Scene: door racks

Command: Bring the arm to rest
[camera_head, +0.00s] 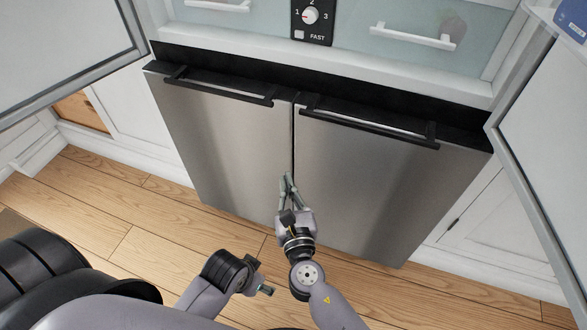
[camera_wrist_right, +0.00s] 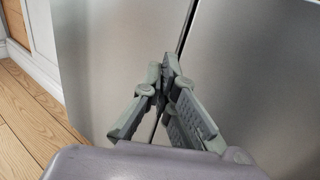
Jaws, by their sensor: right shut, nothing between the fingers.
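My right gripper (camera_head: 288,180) points up the picture in front of the steel lower doors, close to the vertical gap between them. Its fingers come together at the tips with nothing between them, and they show in the right wrist view (camera_wrist_right: 163,72) against the same doors. I cannot tell whether the tips touch the steel. My left gripper (camera_head: 262,275) is low in the head view, left of my right wrist, over the wooden floor. Its fingers are small and partly hidden, so its jaws cannot be read.
The left steel door (camera_head: 225,140) and right steel door (camera_head: 370,185) are shut, each with a black bar handle. Open upper doors stand at left (camera_head: 60,50) and right (camera_head: 550,130). Wooden floor (camera_head: 160,220) is clear.

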